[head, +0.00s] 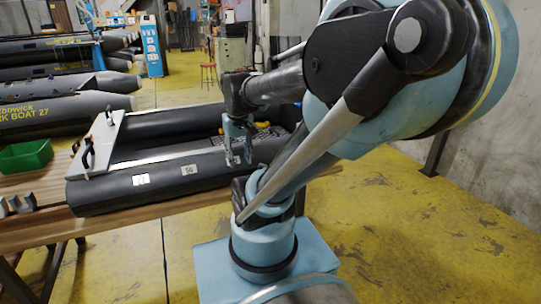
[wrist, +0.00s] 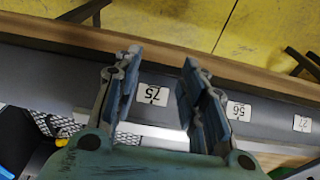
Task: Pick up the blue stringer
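My gripper (head: 237,152) is open, with its fingers pointing down above the near tube of a dark grey inflatable boat (head: 150,180). I cannot clearly make out the blue stringer in either view. A small blue patch (wrist: 6,172) at the lower left edge of the wrist view is too cut off to name. My gripper and arm hide part of the boat's inside.
The boat lies on a wooden table (head: 125,230). A white board (head: 95,150) with black handles crosses its left end. A green bin (head: 26,156) and grey metal parts (head: 18,204) are at the left. More boats lie behind. Yellow floor is open at right.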

